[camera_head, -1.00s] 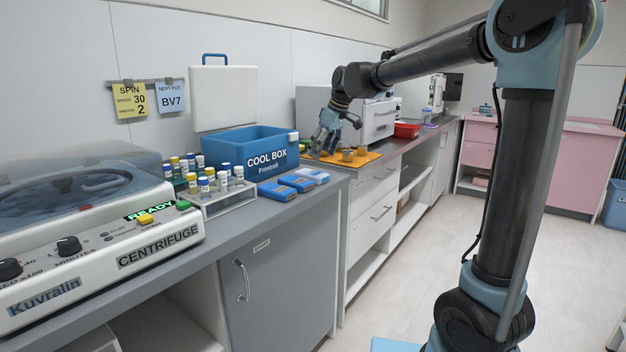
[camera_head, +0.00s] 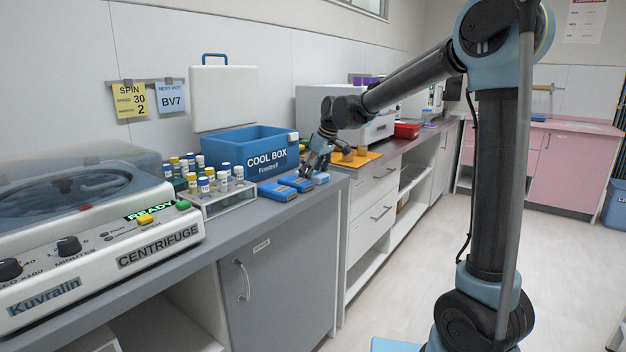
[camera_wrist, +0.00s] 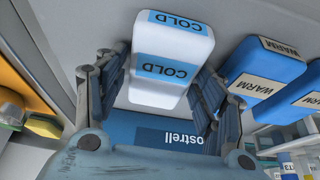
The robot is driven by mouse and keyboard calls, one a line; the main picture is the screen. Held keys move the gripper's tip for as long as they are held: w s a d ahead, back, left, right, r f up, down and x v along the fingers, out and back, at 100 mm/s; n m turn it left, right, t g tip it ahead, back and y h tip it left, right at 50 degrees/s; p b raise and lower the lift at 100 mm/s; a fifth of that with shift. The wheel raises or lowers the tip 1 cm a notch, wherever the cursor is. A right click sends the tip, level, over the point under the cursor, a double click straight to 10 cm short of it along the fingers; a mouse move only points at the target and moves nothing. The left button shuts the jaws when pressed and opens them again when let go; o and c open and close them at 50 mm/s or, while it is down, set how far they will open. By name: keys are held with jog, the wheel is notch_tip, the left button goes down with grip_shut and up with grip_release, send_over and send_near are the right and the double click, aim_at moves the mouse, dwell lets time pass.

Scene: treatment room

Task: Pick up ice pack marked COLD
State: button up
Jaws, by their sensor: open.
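The ice pack marked COLD (camera_wrist: 170,48) is white with blue label bands. In the wrist view it lies between the two open fingers of my gripper (camera_wrist: 158,85), and I cannot tell if either finger touches it. In the head view my gripper (camera_head: 317,164) is low over the counter, in front of the cool box's right end. The COLD pack (camera_head: 320,178) shows there as a pale block under the fingers, partly hidden. Two blue packs marked WARM (camera_wrist: 262,64) lie to its right in the wrist view; they also show in the head view (camera_head: 297,183).
The blue COOL BOX (camera_head: 240,140) stands open behind the packs. A rack of tubes (camera_head: 225,200) and the centrifuge (camera_head: 90,230) are to the left. An orange mat (camera_head: 362,160) with small cups lies to the right. The counter's front edge is close by.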

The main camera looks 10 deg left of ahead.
jog(key=c, duration=0.9)
jog(key=shift+c, duration=0.2)
